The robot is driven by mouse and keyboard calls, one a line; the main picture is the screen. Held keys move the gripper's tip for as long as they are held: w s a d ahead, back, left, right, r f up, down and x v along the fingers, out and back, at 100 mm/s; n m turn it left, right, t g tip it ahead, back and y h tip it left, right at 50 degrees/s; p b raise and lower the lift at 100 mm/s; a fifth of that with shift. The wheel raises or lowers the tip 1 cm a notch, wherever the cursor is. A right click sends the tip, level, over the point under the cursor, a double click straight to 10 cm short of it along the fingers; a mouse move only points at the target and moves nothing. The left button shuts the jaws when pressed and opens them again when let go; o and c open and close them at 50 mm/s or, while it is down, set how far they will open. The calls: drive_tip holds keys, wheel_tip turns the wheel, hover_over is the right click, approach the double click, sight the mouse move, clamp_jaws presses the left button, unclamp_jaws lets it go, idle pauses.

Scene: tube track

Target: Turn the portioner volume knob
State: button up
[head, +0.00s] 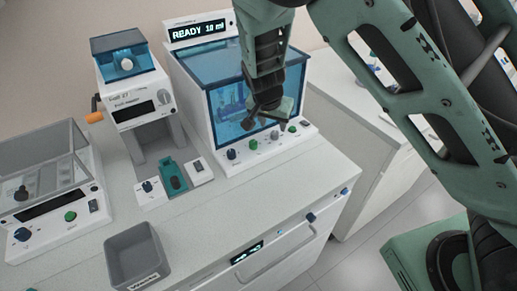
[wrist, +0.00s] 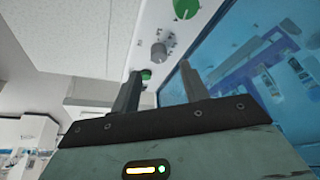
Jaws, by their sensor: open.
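The portioner looks to be the white machine (head: 176,50) with a blue clear cover and a display reading "READY 10 ml". A grey round knob (head: 275,135) with a pointer sits on its front panel and looks to be the volume knob; it also shows in the wrist view (wrist: 159,53). My gripper (head: 268,112) is open and empty in front of the cover, just above the panel. In the wrist view my gripper (wrist: 160,72) has its two fingers apart, with the grey knob beyond and between their tips. I cannot tell any contact.
A green button (head: 292,128) is right of the grey knob, and another green one and a dark blue knob (head: 231,154) are left. A crank machine (head: 135,85), a clear-lidded machine (head: 45,185) and a grey bin (head: 137,255) stand left.

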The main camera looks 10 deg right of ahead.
drive_tip(key=s+a+b, duration=0.2)
drive_tip(key=s+a, duration=0.5)
drive_tip(key=s, duration=0.2)
drive_tip(key=shift+s+f, duration=0.15)
drive_tip(key=shift+s, duration=0.1)
